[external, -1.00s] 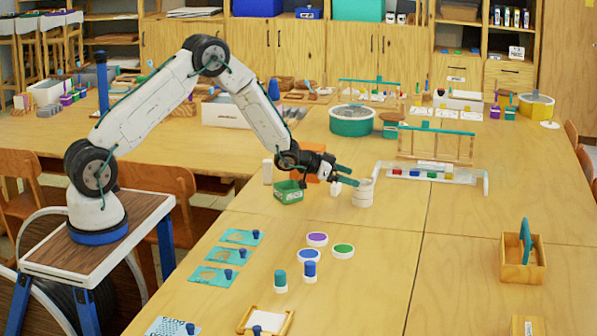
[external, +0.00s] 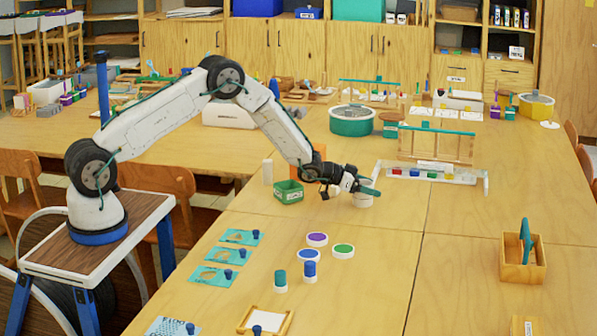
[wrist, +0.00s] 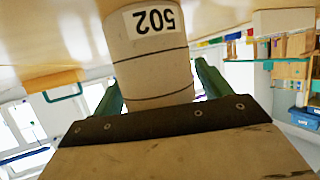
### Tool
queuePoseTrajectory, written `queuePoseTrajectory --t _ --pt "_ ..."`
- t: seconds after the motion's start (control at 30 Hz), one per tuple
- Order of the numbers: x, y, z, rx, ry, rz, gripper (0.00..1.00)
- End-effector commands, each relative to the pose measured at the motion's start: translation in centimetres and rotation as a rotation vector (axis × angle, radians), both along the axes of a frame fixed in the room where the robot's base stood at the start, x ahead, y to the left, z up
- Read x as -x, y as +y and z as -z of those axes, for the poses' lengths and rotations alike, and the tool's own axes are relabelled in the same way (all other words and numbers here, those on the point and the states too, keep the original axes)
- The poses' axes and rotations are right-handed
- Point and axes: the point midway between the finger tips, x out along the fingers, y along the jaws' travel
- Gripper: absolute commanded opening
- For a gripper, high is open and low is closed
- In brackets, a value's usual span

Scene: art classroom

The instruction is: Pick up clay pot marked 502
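The clay pot marked 502 (wrist: 150,65) is a pale cylinder with dark rings and a white label; the label reads upside down in the wrist view. In the external view the pot (external: 362,201) stands on the table, its upper part hidden behind my gripper (external: 368,188). In the wrist view the green fingers of my gripper (wrist: 160,84) are apart, one on each side of the pot. I see no clear grip on it; contact is hard to judge.
A green bin (external: 289,192) and an orange block (external: 308,172) stand left of the pot. A clear rack with colored blocks (external: 432,174) is close behind it on the right.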

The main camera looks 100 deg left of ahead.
Motion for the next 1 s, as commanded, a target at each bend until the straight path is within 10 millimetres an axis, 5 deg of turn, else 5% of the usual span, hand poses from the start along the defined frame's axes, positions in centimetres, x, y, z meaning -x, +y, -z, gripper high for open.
queuePoseTrajectory --t 0.03,0.17,0.57,0.83,1.0 --pt "0.0 0.0 0.0 0.0 0.0 0.0 0.61" --pt "0.0 0.0 0.0 0.0 0.0 0.0 0.29" --pt "0.0 0.0 -0.6 0.0 -0.001 0.0 0.3" --pt "-0.1 0.1 -3.8 -0.003 -0.004 0.0 0.3" --pt "3.1 -1.8 -3.9 0.002 -0.001 -0.001 0.3"
